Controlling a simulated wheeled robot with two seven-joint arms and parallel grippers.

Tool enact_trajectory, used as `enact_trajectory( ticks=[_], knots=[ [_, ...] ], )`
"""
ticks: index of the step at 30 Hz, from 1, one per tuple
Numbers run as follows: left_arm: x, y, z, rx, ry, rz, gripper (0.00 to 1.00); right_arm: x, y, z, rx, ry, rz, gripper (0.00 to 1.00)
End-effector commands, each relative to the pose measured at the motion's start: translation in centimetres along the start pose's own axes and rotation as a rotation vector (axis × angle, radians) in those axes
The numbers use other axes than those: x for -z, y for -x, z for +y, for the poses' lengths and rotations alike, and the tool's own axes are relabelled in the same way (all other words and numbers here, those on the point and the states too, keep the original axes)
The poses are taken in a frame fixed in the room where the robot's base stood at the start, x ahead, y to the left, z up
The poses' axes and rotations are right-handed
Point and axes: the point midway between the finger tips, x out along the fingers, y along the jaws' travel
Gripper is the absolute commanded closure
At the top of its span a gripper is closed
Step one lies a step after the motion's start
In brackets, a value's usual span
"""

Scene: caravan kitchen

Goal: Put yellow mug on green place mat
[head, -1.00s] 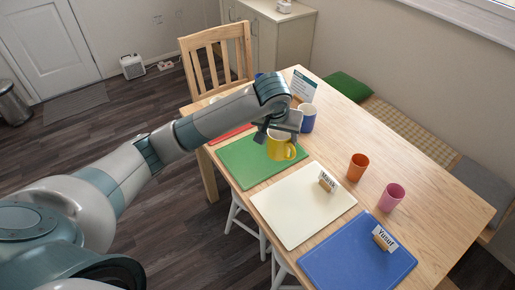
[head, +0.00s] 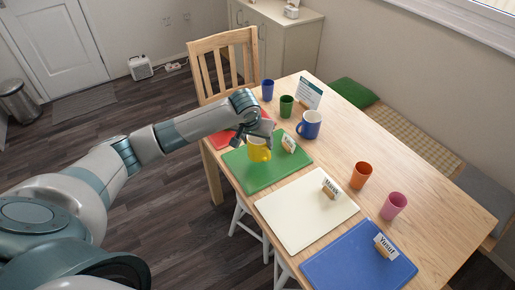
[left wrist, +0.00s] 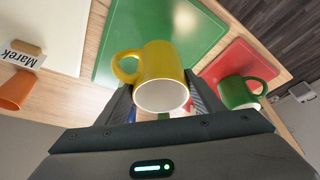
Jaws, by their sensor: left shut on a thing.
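The yellow mug (head: 259,151) is over the far part of the green place mat (head: 262,178) in the head view. My left gripper (head: 257,138) is shut on it from above. In the left wrist view the mug (left wrist: 163,70) sits between the fingers, its white inside facing the camera and its handle to the left. The green mat (left wrist: 150,25) shows behind it there. I cannot tell whether the mug's base touches the mat. My right gripper is not in view.
A name card (head: 289,143) stands at the green mat's right edge. A red mat (head: 226,137) lies beyond, with a green mug (left wrist: 238,92). A blue mug (head: 309,125), a green cup (head: 286,106) and a cream mat (head: 300,212) are near. Orange (head: 361,175) and pink cups (head: 393,206) stand right.

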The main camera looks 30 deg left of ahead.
Motion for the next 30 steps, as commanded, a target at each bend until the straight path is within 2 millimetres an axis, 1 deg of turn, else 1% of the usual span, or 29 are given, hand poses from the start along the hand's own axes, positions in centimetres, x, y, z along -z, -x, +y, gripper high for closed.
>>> enact_trajectory(
  ticks=[4,6,16,29,30],
  knots=[
    [0.0,0.0,0.0,-0.001,0.001,0.001,0.7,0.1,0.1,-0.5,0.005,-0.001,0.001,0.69],
    [-0.1,-0.3,0.0,0.0,0.001,-0.001,0.7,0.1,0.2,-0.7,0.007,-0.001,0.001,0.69],
    [-1.4,-3.4,0.0,0.0,0.001,0.0,0.7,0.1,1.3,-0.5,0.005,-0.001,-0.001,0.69],
    [-1.6,-3.9,0.0,-0.001,0.0,0.001,0.7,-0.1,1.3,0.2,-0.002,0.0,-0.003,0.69],
    [-1.6,-3.9,-0.1,0.0,0.0,0.001,0.32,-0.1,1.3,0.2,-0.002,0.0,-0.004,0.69]
  ],
)
